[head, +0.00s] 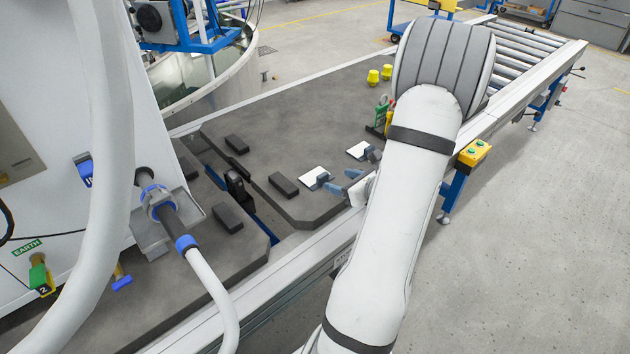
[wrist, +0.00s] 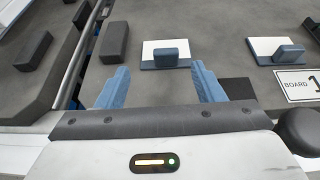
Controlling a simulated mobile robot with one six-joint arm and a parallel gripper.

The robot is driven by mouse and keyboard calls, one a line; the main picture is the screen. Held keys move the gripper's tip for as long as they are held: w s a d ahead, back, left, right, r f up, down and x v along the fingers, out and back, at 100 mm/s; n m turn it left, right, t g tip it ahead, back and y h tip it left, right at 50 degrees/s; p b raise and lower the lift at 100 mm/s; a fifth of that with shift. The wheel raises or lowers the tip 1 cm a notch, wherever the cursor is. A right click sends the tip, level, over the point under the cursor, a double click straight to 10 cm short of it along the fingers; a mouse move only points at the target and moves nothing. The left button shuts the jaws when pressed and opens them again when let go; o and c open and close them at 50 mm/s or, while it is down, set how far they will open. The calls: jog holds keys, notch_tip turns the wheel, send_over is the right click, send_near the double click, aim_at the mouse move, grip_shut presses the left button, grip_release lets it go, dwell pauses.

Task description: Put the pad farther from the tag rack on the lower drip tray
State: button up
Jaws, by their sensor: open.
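Two white pads with blue-grey grip blocks lie flat on the dark bench top. The pad farther from the tag rack (head: 313,175) is in front of my gripper (head: 345,181). In the wrist view this pad (wrist: 151,47) lies just beyond the open fingers (wrist: 160,72), its block in line with the gap. The other pad (head: 357,150) lies nearer the rack and shows at right in the wrist view (wrist: 262,46). The tag rack (head: 382,116), with green, red and yellow tags, is partly behind my arm. A grey tray (head: 150,238) sits below the hose coupling; its level is unclear.
Several dark blocks (head: 283,184) lie left of the pads, with a dark upright fitting (head: 238,187) among them. A white hose (head: 212,295) hangs from the coupling. Two yellow knobs (head: 374,77) stand at the back. A board label (wrist: 298,82) lies at right.

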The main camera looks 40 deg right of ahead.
aim_at(324, 176)
jog(key=shift+w+d+f, duration=0.25)
jog(key=shift+d+f, duration=0.05)
jog(key=b+x, duration=0.1)
jog(key=x, duration=0.6)
jog(key=shift+d+f, duration=0.15)
jog(key=shift+c, duration=0.2)
jog(key=shift+s, duration=0.1)
jog(key=c, duration=1.1)
